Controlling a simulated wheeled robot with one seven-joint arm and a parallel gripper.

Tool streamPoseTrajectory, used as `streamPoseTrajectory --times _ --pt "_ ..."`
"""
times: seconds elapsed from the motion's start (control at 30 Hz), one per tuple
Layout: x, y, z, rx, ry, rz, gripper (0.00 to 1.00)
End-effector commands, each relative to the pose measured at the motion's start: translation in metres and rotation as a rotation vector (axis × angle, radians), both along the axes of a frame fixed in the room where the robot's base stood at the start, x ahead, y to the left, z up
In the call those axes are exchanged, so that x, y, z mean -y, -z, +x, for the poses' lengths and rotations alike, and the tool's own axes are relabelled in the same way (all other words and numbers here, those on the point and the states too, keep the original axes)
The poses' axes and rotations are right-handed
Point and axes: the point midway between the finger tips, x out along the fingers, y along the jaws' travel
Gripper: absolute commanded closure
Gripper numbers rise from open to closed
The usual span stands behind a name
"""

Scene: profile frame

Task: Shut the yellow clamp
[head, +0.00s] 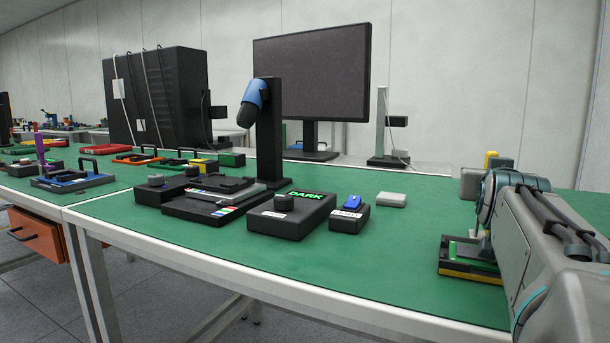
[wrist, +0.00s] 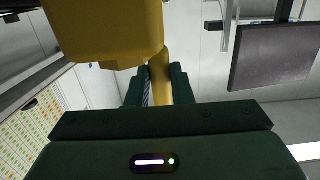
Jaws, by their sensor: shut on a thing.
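The yellow clamp fills the upper left of the wrist view as a large yellow block (wrist: 105,30), with a narrower yellow bar (wrist: 159,75) beside it. My gripper (wrist: 157,88) has its dark green fingers on both sides of that bar and is shut on it. My arm hides the fingers and most of the clamp there, so I cannot tell how far the clamp is closed.
On the green bench (head: 300,285), a low black base with yellow and green edges (head: 468,272) sits beside my arm. Bench between is clear. A monitor (head: 312,75) stands behind.

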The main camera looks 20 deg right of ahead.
Motion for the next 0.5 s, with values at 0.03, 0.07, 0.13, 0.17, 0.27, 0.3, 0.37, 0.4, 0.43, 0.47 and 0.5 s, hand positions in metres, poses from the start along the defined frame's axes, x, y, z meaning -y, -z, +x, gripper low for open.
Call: streamPoseTrajectory --times 0.03,0.07,0.13,0.17,0.27,0.3,0.37,0.4,0.43,0.47,0.5 --pt "0.0005 -0.0004 -0.0005 0.001 0.001 -0.002 0.93" --pt "0.0005 -0.0005 -0.0005 0.001 0.001 -0.002 0.93" --pt "0.0005 -0.0007 -0.0003 0.001 0.001 -0.002 0.93" --pt "0.0005 -0.0007 -0.0003 0.001 0.001 -0.002 0.93" --pt "0.0003 -0.0007 0.0000 0.001 0.000 -0.001 0.93" --pt "0.0002 -0.0007 0.0000 0.001 0.000 -0.001 0.93" --pt "0.0001 -0.0007 0.0001 0.001 0.000 -0.001 0.63" --pt "0.0000 -0.0007 0.0002 0.001 0.000 -0.001 0.58" --pt "0.0000 -0.0006 0.0002 0.001 -0.001 -0.001 0.58" --pt "-0.0001 -0.0006 0.0005 0.001 -0.001 -0.001 0.58" --pt "-0.0002 -0.0005 0.0005 0.001 -0.001 -0.001 0.58"
